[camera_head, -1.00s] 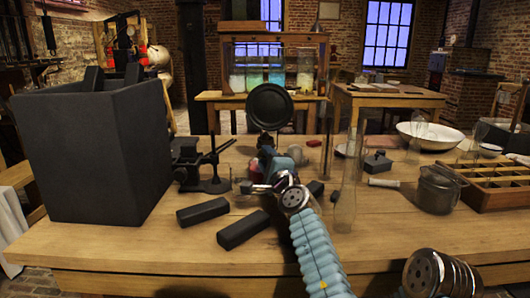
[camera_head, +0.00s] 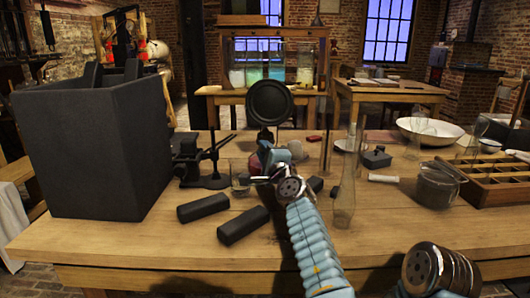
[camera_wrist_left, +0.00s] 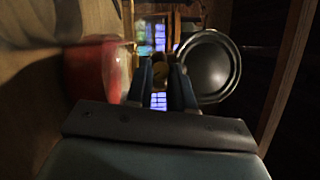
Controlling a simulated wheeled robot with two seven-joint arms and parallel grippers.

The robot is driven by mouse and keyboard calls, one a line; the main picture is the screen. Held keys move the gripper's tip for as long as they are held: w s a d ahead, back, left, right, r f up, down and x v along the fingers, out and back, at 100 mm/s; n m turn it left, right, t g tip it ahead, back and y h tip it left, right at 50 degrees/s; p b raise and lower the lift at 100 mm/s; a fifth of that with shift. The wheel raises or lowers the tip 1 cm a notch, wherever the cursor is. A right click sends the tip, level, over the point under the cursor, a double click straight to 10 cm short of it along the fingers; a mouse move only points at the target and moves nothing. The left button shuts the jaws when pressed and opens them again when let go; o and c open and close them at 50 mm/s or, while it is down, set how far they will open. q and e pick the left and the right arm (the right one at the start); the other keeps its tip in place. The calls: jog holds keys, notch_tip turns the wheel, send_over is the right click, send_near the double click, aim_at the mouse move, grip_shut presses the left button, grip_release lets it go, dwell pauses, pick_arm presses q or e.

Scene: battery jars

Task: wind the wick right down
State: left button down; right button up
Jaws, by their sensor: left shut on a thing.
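The lamp stands on the wooden table, with a round black disc (camera_head: 270,103) on top and a red body (camera_head: 257,160) partly hidden behind my left gripper. My left gripper (camera_head: 262,178) is at the lamp's front, below the disc. In the left wrist view the red body (camera_wrist_left: 92,75) is at left and the black disc (camera_wrist_left: 207,66) at right. Between them, the left fingers (camera_wrist_left: 161,85) are shut on a small dim brass-coloured part (camera_wrist_left: 182,65), apparently the wick knob. The wick itself is not visible. My right gripper is out of view.
Two dark blocks (camera_head: 203,208) (camera_head: 243,225) lie left of my left arm. A black stand (camera_head: 205,165) is just left of the lamp. A tall clear glass (camera_head: 343,195) stands close right of the arm. A large dark box (camera_head: 90,150) fills the left.

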pick_arm(q)
jog(key=shift+w+a+r+n+g+h+p, duration=0.25)
jog(key=shift+n+g+h, duration=0.95)
jog(key=shift+n+h, duration=1.25)
jog(key=shift+s+a+n+g+h+p, duration=0.25)
jog(key=shift+n+g+h, duration=1.2)
jog(key=shift+n, duration=1.85)
jog(key=shift+w+a+r+n+g+h+p, duration=0.25)
jog(key=shift+n+g+h, duration=0.7)
jog(key=shift+n+h, duration=1.65)
jog(key=shift+s+a+n+y, duration=0.1)
jog(key=shift+n+y, duration=0.2)
jog(key=shift+n, duration=0.05)
